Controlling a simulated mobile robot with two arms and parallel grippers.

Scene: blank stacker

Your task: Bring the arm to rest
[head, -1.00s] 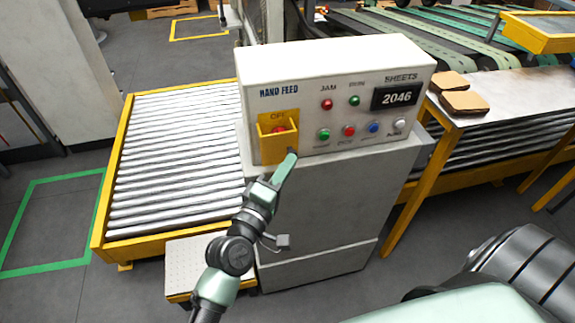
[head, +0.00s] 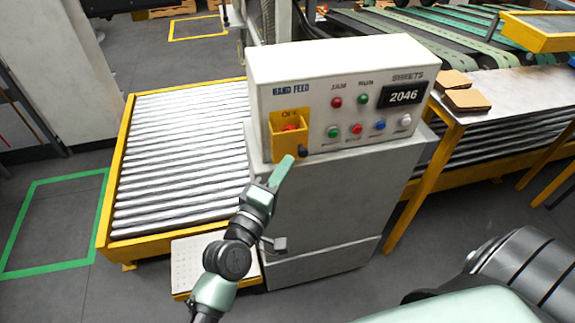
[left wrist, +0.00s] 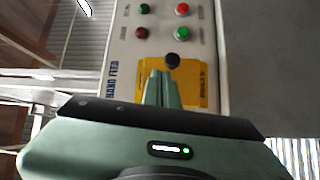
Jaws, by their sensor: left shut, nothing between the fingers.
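My left gripper (head: 284,166) is shut and empty, with its green fingers pointing up at the front of the grey control box (head: 345,70). The fingertips are just left of and below a dark round knob (head: 302,151), at the lower right corner of the yellow switch housing (head: 290,142). In the left wrist view the shut fingers (left wrist: 161,78) stand in front of the yellow plate (left wrist: 195,88), with the knob (left wrist: 172,60) just beyond their tips. I cannot tell whether they touch anything. My right gripper is not in view.
A roller conveyor (head: 180,160) with a yellow frame lies left of the cabinet (head: 325,205). A metal table (head: 505,92) with brown sheets (head: 466,100) is at the right. A low step (head: 200,262) stands near my left arm. The floor at far left is open.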

